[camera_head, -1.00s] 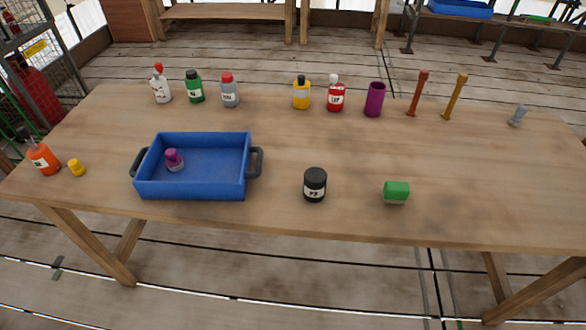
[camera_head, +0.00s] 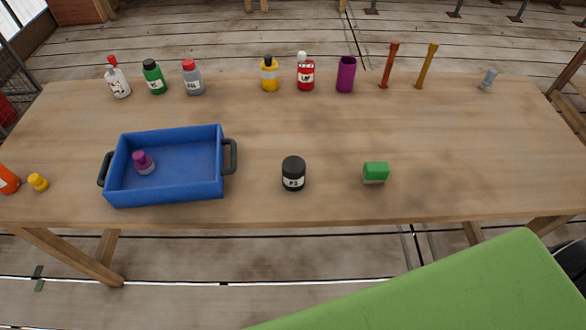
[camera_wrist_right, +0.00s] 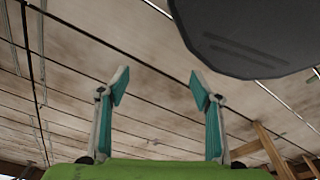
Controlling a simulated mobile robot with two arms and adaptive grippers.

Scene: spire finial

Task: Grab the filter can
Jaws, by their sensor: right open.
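A black can with a white label (camera_head: 293,174), which I take to be the filter can, stands upright near the front middle of the wooden table (camera_head: 330,125) in the head view. Nothing touches it. My right gripper (camera_wrist_right: 160,88) shows in the right wrist view with its two fingers spread apart and nothing between them. The can is not in that view, which shows floor boards behind the fingers. In the head view the right gripper is not visible, and my left gripper is in neither view.
A blue tray (camera_head: 229,175) holding a purple-capped item (camera_head: 143,162) stands left of the can; a green block (camera_head: 375,172) lies to its right. Several bottles, a purple cup (camera_head: 346,74) and two upright posts line the back. Bare table surrounds the can.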

